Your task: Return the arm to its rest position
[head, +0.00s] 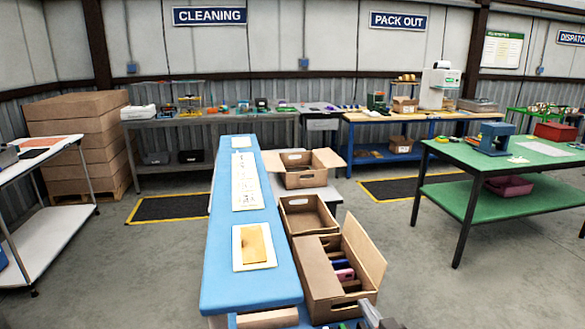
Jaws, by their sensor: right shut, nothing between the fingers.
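My right gripper (371,314) shows only in part at the bottom edge of the head view, just below the near carton. It is shut with nothing in it; most of it is cut off by the frame. My left gripper is not in view.
The long blue table (222,275) carries a pale board with a tan piece (254,247) and a white printed strip (245,182). A green table (470,195) stands at right, a white cart (48,220) at left. Grey floor between the cartons and green table is clear.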

